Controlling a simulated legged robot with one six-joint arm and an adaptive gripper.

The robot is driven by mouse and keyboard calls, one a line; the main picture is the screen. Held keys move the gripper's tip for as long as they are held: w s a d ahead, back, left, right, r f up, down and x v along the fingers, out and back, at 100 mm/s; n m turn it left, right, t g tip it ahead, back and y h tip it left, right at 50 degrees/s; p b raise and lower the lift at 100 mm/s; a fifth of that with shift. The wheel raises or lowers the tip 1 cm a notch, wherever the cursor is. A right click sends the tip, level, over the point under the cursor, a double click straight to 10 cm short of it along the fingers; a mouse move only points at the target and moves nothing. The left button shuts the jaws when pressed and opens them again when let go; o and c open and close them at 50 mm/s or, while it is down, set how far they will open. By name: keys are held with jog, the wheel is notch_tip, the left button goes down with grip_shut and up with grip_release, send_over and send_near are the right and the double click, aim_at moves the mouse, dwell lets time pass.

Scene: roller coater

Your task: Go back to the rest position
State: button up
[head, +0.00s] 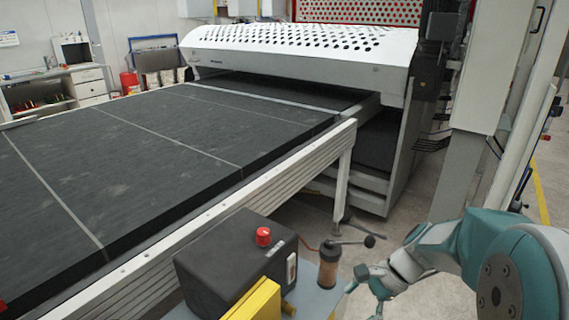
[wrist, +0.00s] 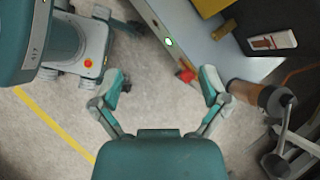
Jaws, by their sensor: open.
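My gripper (head: 362,301) is at the lower right of the head view, at the end of my teal and grey arm. It hangs just right of the brown cylinder on the grey surface. In the wrist view my gripper (wrist: 162,80) has its two fingers spread wide apart. Nothing is between the fingertips; the floor and the edge of the grey surface show beyond them. A small red part (wrist: 187,76) shows past the right finger.
The roller coater (head: 300,55) stands behind a long dark conveyor bed (head: 130,140). A black box (head: 225,255) with a red button (head: 263,237) sits at the front. The brown cylinder (head: 328,270) and a lever handle (head: 350,240) are close to my gripper. Open floor (head: 430,190) lies at right.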

jog(key=s+r+n+t+h, duration=0.6)
jog(key=s+r+n+h, duration=0.1)
jog(key=s+r+n, duration=0.5)
jog(key=shift+s+n, duration=0.85)
jog(key=shift+n, duration=0.05)
